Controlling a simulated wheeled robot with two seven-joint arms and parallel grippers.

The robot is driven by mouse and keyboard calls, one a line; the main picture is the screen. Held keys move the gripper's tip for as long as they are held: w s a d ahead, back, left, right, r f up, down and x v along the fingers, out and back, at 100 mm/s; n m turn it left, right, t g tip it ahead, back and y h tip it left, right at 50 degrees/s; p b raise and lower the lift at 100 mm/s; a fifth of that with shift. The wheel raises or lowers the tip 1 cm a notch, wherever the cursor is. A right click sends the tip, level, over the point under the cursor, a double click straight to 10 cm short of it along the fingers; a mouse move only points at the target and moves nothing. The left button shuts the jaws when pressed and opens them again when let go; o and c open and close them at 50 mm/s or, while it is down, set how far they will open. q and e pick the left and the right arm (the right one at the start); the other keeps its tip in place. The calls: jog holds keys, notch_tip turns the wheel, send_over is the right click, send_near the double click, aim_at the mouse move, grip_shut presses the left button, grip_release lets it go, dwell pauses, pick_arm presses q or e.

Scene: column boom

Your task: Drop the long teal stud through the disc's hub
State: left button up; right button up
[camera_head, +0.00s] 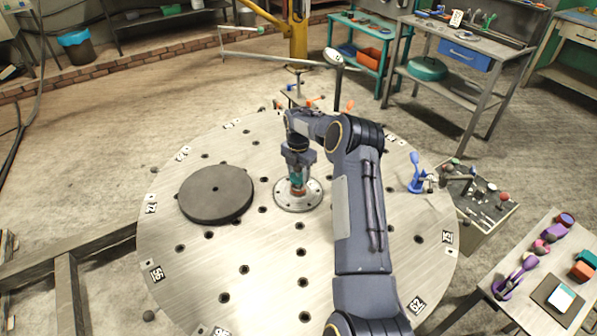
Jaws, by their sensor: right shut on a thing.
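The right gripper (297,168), small in the head view, points down over the middle of the large round metal table. It is shut on the teal stud (297,181), which shows only in part below the jaws. The stud looks upright over a silver flanged hub (285,203). A copper-coloured part (298,191) shows just under the teal; I cannot tell whether it belongs to the stud or the hub, or how deep the stud sits. A dark grey disc (215,193) lies flat on the table left of the hub. My left gripper is not in view.
The round table (270,250) has several holes and numbered tags around its rim. A blue clamp-like thing (416,174) stands at its right edge. A tool cart (485,215) and a side table (515,315) stand to the right. My right arm hides the table's right middle.

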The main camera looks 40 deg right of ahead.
jog(key=shift+f+b, duration=0.75)
jog(key=shift+f, duration=0.35)
dwell(0.4)
jog(key=shift+f+b, duration=0.1)
jog(key=shift+b, duration=0.3)
dwell(1.5)
jog(key=shift+f+b, duration=0.35)
jog(key=shift+f, duration=0.1)
dwell(0.4)
jog(key=o, duration=0.7)
jog(key=shift+r, duration=0.1)
jog(key=shift+r+p, duration=2.05)
jog(key=shift+r, duration=1.65)
